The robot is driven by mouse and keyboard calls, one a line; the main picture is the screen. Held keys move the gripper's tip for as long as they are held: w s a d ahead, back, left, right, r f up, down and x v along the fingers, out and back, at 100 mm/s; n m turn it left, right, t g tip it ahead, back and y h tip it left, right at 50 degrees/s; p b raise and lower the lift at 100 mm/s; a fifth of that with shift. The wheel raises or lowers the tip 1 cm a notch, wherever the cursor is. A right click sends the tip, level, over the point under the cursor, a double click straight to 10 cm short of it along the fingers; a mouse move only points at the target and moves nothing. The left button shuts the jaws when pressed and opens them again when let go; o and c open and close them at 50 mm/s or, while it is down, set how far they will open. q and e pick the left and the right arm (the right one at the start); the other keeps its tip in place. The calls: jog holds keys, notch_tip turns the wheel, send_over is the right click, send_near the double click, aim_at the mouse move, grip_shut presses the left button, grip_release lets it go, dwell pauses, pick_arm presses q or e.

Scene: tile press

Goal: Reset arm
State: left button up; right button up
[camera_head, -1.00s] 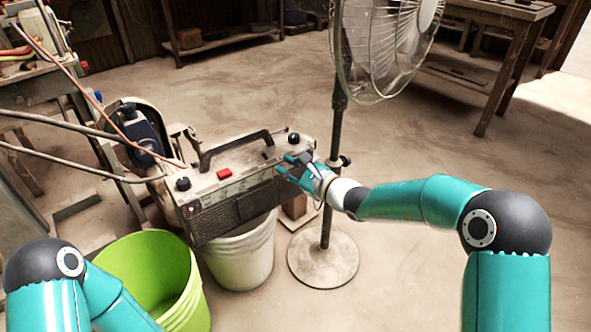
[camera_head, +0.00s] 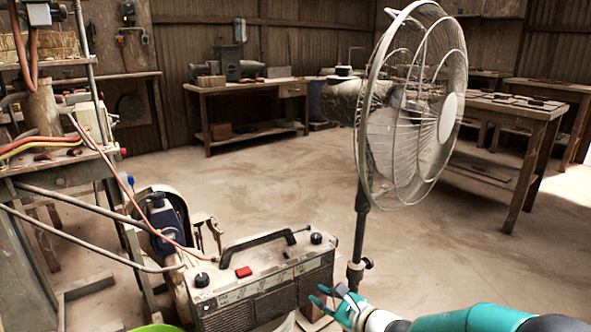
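My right gripper (camera_head: 328,298) is at the bottom of the view, just right of the radio's right end. Its teal fingers look spread apart with nothing between them, and a narrow gap seems to separate it from the radio. My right arm comes in from the bottom right corner. The radio (camera_head: 262,289) is a worn grey box with a dark carry handle, black knobs and a red button on top; its lower part is cut off by the picture edge. My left gripper and arm are out of view.
A standing fan (camera_head: 415,105) rises close behind my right gripper. A green bucket rim (camera_head: 155,328) shows at the bottom edge. A machine with cables stands at left. Workbenches line the back wall (camera_head: 250,90) and right side (camera_head: 520,110). The middle floor is clear.

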jog(key=s+a+f+n+g+h, duration=0.1)
jog(key=s+f+n+g, duration=0.65)
jog(key=s+f, duration=1.05)
jog(key=s+d+f+n+g+h, duration=0.2)
jog(key=s+d+f+n+g, duration=0.15)
jog(key=s+n, duration=0.45)
jog(key=s+d+f+n+g+h, duration=0.25)
jog(key=s+f+n, duration=0.2)
jog(key=s, duration=0.75)
notch_tip(320, 180, up, 37)
jog(key=w+n+t+p, duration=0.1)
jog(key=w+t+p, duration=0.1)
jog(key=p, duration=3.6)
jog(key=shift+w+r+p, duration=0.2)
jog(key=shift+w+p, duration=0.1)
jog(key=shift+p, duration=0.05)
jog(key=shift+t, duration=0.25)
